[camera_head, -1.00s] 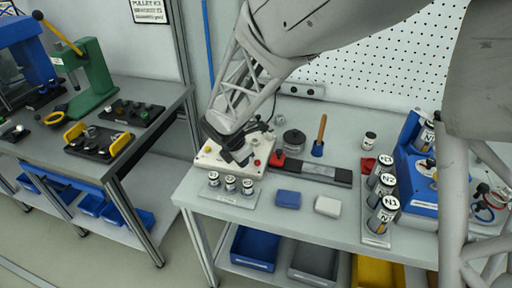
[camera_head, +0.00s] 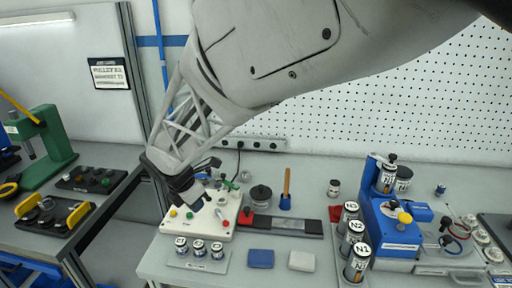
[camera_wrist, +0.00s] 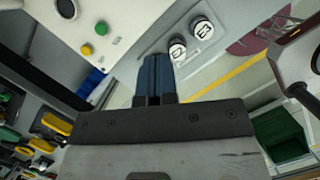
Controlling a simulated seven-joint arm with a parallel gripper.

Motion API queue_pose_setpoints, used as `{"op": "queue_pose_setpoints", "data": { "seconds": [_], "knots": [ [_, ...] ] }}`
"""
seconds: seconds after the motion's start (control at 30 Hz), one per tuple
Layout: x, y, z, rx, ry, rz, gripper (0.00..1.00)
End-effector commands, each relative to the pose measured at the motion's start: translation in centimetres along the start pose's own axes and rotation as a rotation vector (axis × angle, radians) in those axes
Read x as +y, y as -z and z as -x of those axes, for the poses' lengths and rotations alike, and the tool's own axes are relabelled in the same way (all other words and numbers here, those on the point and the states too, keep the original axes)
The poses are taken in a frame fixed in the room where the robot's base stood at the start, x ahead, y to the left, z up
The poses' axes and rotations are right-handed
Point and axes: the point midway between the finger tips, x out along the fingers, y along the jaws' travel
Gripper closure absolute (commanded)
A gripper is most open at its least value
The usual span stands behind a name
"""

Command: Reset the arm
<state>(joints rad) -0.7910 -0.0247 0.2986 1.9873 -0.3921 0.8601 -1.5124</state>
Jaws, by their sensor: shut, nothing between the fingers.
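My gripper (camera_head: 198,202) hangs from my arm over the white control box (camera_head: 224,219) at the left end of the bench. In the wrist view my gripper (camera_wrist: 155,62) shows two dark blue fingers pressed together with nothing between them. The white box with a yellow and a green button (camera_wrist: 86,49) lies to the left of the fingers there. Black-and-white labelled cylinders (camera_wrist: 177,48) on a grey plate are close beyond the fingertips. From the head view I cannot tell whether the gripper touches the box.
Several small cylinders (camera_head: 199,247) stand in front of the box. A blue block (camera_head: 261,258) and a white block (camera_head: 302,261) lie to the right. Tall cylinders N1 (camera_head: 357,262), N2 and N3 stand beside a blue machine (camera_head: 393,236). A wooden-handled tool (camera_head: 286,190) stands behind.

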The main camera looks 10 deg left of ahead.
Motion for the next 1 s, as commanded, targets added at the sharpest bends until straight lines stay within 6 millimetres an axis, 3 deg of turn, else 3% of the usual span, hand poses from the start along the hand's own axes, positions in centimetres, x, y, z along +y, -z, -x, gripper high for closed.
{"op": "queue_pose_setpoints", "data": {
  "seconds": [0.27, 0.47, 0.67, 1.0],
  "knots": [
    [-0.2, -0.2, 0.0, 0.001, 0.000, -0.011, 1.00],
    [-2.0, -1.9, 0.5, 0.008, 0.001, -0.104, 1.00],
    [-6.2, -5.2, 1.5, 0.025, 0.006, -0.325, 1.00],
    [-15.9, -10.6, 3.5, 0.061, 0.022, -0.819, 1.00]
  ]
}}
